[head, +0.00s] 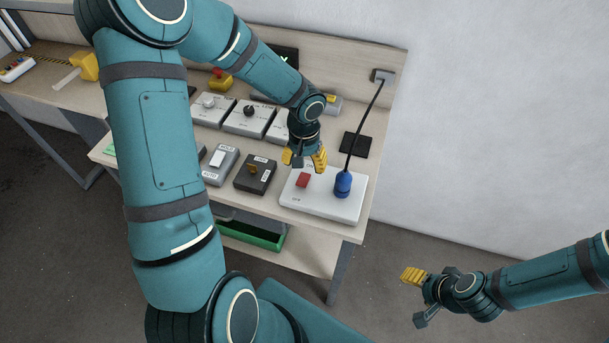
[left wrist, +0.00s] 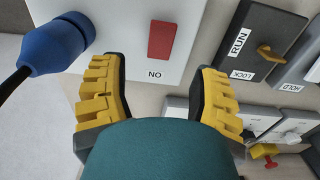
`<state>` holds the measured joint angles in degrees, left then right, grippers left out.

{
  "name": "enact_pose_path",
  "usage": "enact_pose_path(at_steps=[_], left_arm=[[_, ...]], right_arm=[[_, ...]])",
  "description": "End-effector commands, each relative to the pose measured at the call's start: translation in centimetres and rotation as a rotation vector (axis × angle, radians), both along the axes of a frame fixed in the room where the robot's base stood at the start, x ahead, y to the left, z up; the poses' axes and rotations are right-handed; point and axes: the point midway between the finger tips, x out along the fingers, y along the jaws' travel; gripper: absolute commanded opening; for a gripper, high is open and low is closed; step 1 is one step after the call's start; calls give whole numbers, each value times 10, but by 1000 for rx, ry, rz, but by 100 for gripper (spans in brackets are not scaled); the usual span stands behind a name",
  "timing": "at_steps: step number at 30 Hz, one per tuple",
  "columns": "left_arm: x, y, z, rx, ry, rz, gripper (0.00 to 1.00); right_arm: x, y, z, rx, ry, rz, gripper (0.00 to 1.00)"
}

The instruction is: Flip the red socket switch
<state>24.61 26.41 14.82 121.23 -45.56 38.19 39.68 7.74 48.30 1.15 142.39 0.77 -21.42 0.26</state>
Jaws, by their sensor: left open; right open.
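The red socket switch (head: 303,181) is a small rocker on a white socket panel (head: 325,208) at the right front of the bench. It also shows in the left wrist view (left wrist: 162,40), beside a label that appears upside down. A blue plug (head: 343,184) with a black cable sits in the same panel. My left gripper (head: 305,160) is open above and behind the switch. In the left wrist view its yellow-padded fingers (left wrist: 160,66) stand apart, one on either side of the switch's line; contact is not visible. My right gripper (head: 413,298) is open and empty, off the bench at lower right.
A dark box with an orange lever (head: 253,169) stands left of the panel, labelled RUN and LOCK in the left wrist view. Grey switch boxes (head: 248,117) stand behind. A black pad (head: 356,145) lies behind the panel. The cable rises to a wall outlet (head: 382,75).

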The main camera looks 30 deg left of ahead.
Motion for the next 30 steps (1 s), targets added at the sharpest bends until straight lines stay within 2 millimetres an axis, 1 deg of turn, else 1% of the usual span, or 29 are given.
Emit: enact_pose_path(at_steps=[1, 3, 6, 9, 15, 22, 23, 24, 26, 27, 28, 30], left_arm=[[-1, -1, -12, -2, 4, 0, 62], [-1, 0, -24, -2, 4, 0, 62], [-1, 0, -39, -2, 3, 0, 62], [0, 0, -49, 0, 1, 1, 62], [0, 0, -57, -1, 0, 0, 62], [0, 0, -57, -1, 0, 1, 62], [0, 0, -57, -1, 0, 1, 60], [0, 0, -57, -1, 0, 1, 46], [0, 0, -57, -1, 0, 1, 25], [0, 0, -57, -1, 0, 1, 11], [0, 0, -57, -1, 0, 1, 1], [0, 0, -57, -1, 0, 1, 0]], right_arm=[[0, 0, -3, -1, 0, 0, 62], [0, 0, -5, -1, 0, 0, 62], [0, 0, -8, -1, 0, 0, 62], [0, 0, -9, -2, 0, 0, 62], [0, 1, -10, -2, 0, 0, 62], [0, 1, -10, -2, 0, 0, 62], [0, 1, -10, -2, 0, 0, 62], [0, 1, -10, -2, 0, 0, 62], [0, 1, -10, -2, 0, 1, 62], [0, 1, -10, -2, 0, 1, 62], [0, 1, -10, -2, 0, 1, 62], [0, 1, -10, -2, 0, 1, 62]])
